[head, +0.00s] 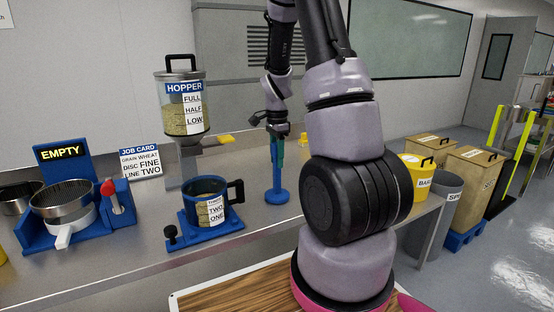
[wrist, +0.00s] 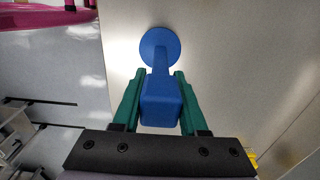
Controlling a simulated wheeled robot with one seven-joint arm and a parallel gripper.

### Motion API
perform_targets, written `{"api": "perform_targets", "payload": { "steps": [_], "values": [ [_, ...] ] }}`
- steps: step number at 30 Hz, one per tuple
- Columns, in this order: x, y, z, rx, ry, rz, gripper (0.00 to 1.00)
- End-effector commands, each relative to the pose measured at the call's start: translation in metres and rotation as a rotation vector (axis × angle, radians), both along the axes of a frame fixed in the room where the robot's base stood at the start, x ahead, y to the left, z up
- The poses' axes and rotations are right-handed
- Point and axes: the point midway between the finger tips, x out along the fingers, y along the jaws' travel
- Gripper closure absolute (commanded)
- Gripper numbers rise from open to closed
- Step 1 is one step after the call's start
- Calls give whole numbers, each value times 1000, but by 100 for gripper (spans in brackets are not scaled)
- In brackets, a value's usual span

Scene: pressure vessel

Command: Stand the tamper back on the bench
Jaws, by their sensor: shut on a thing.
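The blue tamper (head: 277,187) is upright in the head view, with its round base (head: 277,197) down at the bench top, right of the blue mug-like vessel. I cannot tell if the base touches the bench or is just above it. My gripper (head: 277,148) is above it, with its green fingers shut on the tamper's handle. In the wrist view my gripper (wrist: 160,105) has a finger on each side of the blue handle (wrist: 161,100), and the round base (wrist: 160,47) shows beyond. The steel bench (head: 150,262) runs along the wall.
The labelled vessel (head: 206,203) stands on a blue stand left of the tamper. Behind it is the hopper (head: 183,105). A sieve station (head: 70,210) with an EMPTY sign is at the left. A yellow bin (head: 415,175) is right of my arm. Bare bench surrounds the tamper.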

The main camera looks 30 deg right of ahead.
Motion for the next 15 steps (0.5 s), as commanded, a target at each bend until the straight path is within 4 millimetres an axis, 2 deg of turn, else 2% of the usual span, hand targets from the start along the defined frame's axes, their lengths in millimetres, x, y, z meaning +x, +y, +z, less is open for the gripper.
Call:
{"api": "perform_targets", "payload": {
  "steps": [11,12,14,15],
  "values": [
    [0,0,-5,0,-1,-1,100],
    [0,0,-6,0,0,-1,54],
    [0,0,-5,0,0,-1,31],
    [0,0,-5,0,0,-1,28]
  ]
}}
